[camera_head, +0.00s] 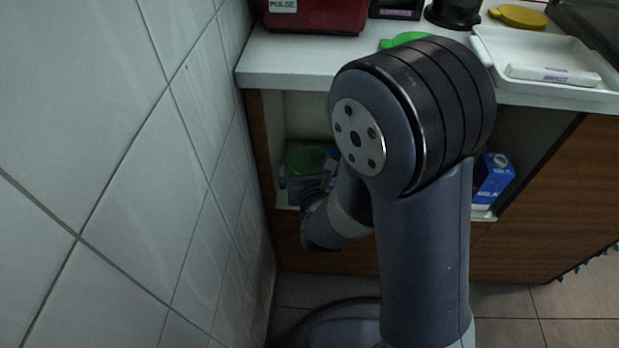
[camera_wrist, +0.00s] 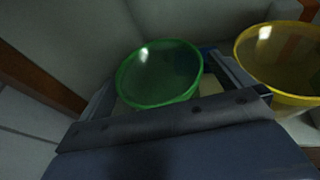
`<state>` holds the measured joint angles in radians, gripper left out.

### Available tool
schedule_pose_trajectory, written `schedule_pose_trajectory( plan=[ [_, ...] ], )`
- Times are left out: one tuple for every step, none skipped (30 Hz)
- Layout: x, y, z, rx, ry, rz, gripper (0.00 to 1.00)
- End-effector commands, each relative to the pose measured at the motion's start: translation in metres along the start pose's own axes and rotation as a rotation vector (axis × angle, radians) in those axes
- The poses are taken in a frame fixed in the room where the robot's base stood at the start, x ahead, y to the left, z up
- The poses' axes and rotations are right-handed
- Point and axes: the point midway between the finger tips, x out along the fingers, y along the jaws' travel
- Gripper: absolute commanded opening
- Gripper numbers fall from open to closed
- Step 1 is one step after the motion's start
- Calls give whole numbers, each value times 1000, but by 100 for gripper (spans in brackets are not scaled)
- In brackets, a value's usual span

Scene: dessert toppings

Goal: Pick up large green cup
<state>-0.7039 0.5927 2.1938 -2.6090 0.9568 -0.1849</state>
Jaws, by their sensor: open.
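The large green cup (camera_wrist: 160,76) is a translucent green vessel with a round rim, standing on a shelf inside the cabinet. In the wrist view my gripper (camera_wrist: 168,80) is open, with one finger on the left of the cup and one on the right. The cup sits between the fingers; I cannot tell whether either touches it. In the head view the cup (camera_head: 306,158) shows at the left of the shelf opening, partly covered by my gripper and arm. The cup's lower part is hidden in both views.
A yellow cup (camera_wrist: 283,62) stands close to the right finger. A blue milk carton (camera_head: 493,178) is at the shelf's right. The white counter (camera_head: 290,62) lies above, bearing a red machine (camera_head: 318,14) and white tray (camera_head: 510,45). A tiled wall (camera_head: 120,180) bounds the left.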

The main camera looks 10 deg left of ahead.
Motion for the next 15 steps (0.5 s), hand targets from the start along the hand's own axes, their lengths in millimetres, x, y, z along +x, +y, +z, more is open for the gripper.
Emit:
schedule_pose_trajectory(
  plan=[
    [8, 0, -2, 1, 0, -2, 100],
    [11, -1, -1, 1, 0, -2, 100],
    [14, -1, -1, 0, 0, -2, 100],
    [15, -1, -1, 0, 0, -2, 100],
    [16, 0, -1, 0, 0, -1, 100],
    [17, 0, 0, -1, 0, 0, 100],
    [17, 0, 0, -1, 0, 0, 100],
    [17, 0, 0, -1, 0, 0, 100],
    [17, 0, 0, -1, 0, 0, 100],
    [17, 0, 0, -1, 0, 0, 100],
    [17, 0, 0, -1, 0, 0, 100],
    [17, 0, 0, -1, 0, 0, 99],
    [17, 0, 0, -1, 0, 0, 97],
    [17, 0, 0, -1, 0, 0, 94],
    [17, 0, 0, -1, 0, 0, 91]
  ],
)
